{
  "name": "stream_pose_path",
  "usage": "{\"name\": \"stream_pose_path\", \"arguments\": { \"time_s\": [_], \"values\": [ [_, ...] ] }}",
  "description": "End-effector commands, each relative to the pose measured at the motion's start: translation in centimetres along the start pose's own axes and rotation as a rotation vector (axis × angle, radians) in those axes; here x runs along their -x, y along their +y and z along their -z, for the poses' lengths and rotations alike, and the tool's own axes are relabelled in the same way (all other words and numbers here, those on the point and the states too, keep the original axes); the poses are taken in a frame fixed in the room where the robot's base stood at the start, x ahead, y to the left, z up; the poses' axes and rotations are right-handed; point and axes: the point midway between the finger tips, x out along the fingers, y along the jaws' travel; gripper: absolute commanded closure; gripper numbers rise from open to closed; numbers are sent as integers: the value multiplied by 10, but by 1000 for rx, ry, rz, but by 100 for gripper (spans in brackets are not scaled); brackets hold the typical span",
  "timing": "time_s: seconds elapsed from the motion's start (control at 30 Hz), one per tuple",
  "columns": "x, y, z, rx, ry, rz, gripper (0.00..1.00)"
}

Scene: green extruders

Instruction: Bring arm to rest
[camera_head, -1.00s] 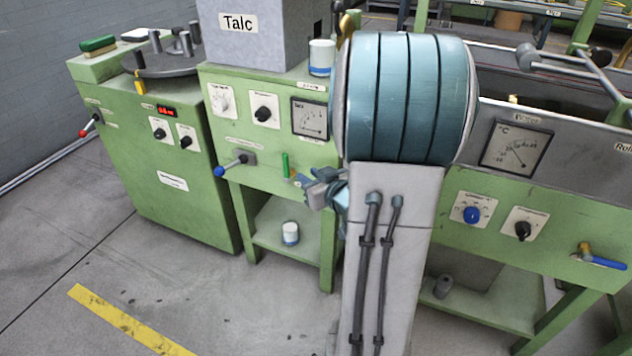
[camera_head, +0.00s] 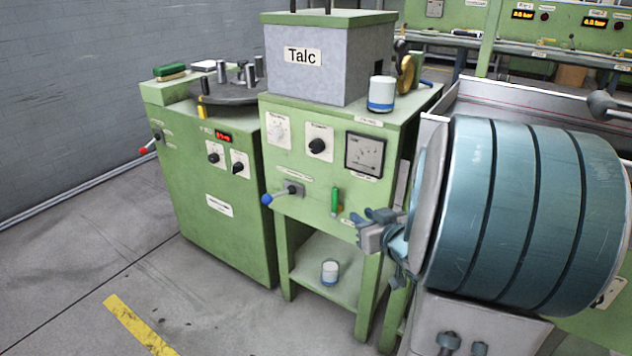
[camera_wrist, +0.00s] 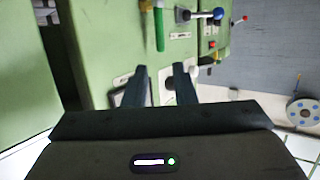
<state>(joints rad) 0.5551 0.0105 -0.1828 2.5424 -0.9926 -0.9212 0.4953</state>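My gripper (camera_head: 365,226) is in front of the green talc machine (camera_head: 285,196), at the right end of its front panel. In the wrist view my gripper (camera_wrist: 160,76) has its two dark fingers apart, with nothing between them. The machine's green panel lies beyond the fingertips.
A blue-knobbed lever (camera_head: 280,193) sticks out of the panel. A white and blue cup (camera_head: 381,94) stands on the machine top, and another cup (camera_head: 330,271) on the lower shelf. A green cabinet (camera_head: 213,190) stands at the left. The floor in front is clear.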

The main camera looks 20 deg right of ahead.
Motion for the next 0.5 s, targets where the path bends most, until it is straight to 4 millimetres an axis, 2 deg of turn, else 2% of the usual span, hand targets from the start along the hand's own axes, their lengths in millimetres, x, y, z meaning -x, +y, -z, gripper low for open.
{"name": "stream_pose_path", "arguments": {
  "time_s": [0.13,0.23,0.5],
  "values": [
    [0,0,3,2,-3,-3,76],
    [3,0,17,12,-22,-26,76],
    [21,-5,85,48,-175,-167,76]
  ]
}}
